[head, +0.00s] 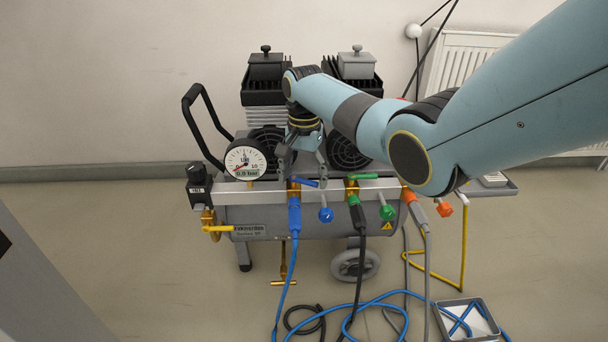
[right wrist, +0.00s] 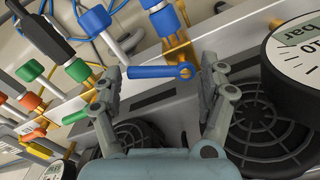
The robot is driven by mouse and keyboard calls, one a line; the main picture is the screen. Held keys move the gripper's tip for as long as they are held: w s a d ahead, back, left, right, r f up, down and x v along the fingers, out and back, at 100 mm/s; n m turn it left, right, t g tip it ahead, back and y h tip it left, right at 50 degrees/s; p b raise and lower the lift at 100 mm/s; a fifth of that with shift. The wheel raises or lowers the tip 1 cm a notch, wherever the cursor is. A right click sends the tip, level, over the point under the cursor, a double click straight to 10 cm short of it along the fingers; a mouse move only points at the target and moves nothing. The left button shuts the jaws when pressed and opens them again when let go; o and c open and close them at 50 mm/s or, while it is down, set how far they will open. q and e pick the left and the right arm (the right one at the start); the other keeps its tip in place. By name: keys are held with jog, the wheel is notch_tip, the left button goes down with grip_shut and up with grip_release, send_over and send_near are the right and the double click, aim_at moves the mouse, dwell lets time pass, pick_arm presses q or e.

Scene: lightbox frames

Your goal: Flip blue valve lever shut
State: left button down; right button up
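The blue valve lever (head: 307,182) sits on a brass valve above the blue hose connector (head: 294,216) on the compressor's rail. It points right along the rail, crosswise to the outlet. In the right wrist view the blue lever (right wrist: 155,72) lies between the fingers, with its round pivot end nearer the right-hand finger. My right gripper (head: 304,160) is over the lever; its fingers (right wrist: 160,78) are spread apart on either side of it and hold nothing. The left-hand finger is close to the lever's free end; I cannot tell if they touch. My left gripper is not in view.
A green lever (head: 364,176) is just right of the blue one. A pressure gauge (head: 245,163) reading 0.0 bar stands to the left. Blue (head: 326,215), green (head: 387,213) and orange (head: 446,209) knobs hang by the rail. Hoses and a grey tray (head: 446,321) lie on the floor.

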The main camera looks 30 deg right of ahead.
jog(key=c, duration=0.8)
jog(key=n, duration=0.1)
jog(key=n+p, duration=0.2)
jog(key=shift+w+d+r+n, duration=0.2)
jog(key=shift+w+d+n, duration=0.15)
jog(key=shift+n, duration=0.05)
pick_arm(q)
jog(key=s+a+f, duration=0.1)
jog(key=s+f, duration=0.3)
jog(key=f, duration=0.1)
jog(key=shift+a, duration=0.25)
pick_arm(e)
jog(key=shift+w+d+f+n, duration=0.1)
jog(key=shift+f+n, duration=0.05)
jog(key=shift+n, duration=0.65)
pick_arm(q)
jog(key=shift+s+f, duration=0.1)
pick_arm(e)
jog(key=o, duration=1.2)
notch_tip(320, 180, up, 12)
